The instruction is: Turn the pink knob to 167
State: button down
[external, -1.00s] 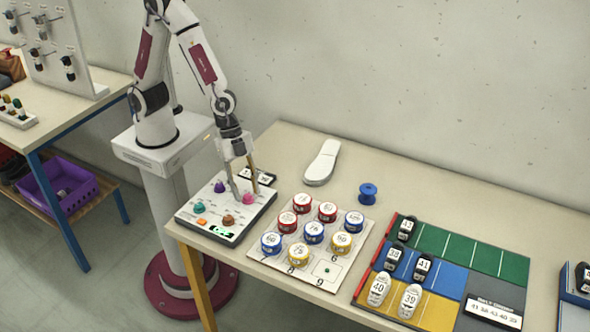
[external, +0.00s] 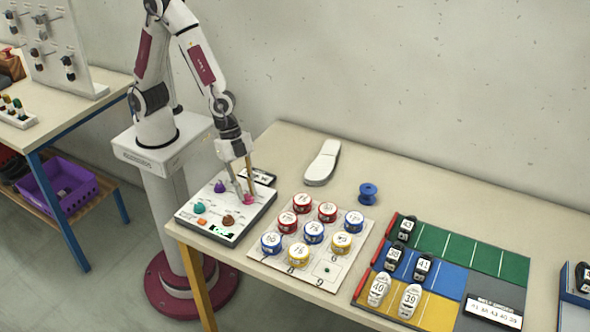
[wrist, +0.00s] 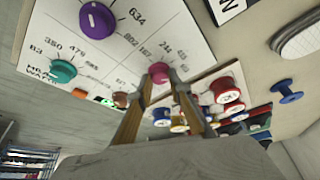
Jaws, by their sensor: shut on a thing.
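The pink knob (external: 249,199) sits on the white control panel (external: 236,228) at the table's left end. In the wrist view the pink knob (wrist: 158,72) is between the two fingertips of my gripper (wrist: 160,82), which is shut on it. My gripper (external: 246,196) points down at the panel in the external view.
A purple knob (wrist: 97,20), a teal knob (wrist: 62,71) and a brown knob (external: 228,219) share the panel. A white shoe sole (external: 322,162) and a blue spool (external: 368,193) lie behind.

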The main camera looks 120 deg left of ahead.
jog(key=shift+n, duration=0.6)
jog(key=c, duration=1.8)
grip_release()
jog(key=shift+c, duration=0.2)
jog(key=shift+r, duration=0.15)
jog(key=shift+s+r, duration=0.25)
jog(key=shift+r, duration=0.3)
jog(key=v, duration=1)
jog(key=shift+s+r, duration=0.2)
jog(key=shift+s, duration=0.1)
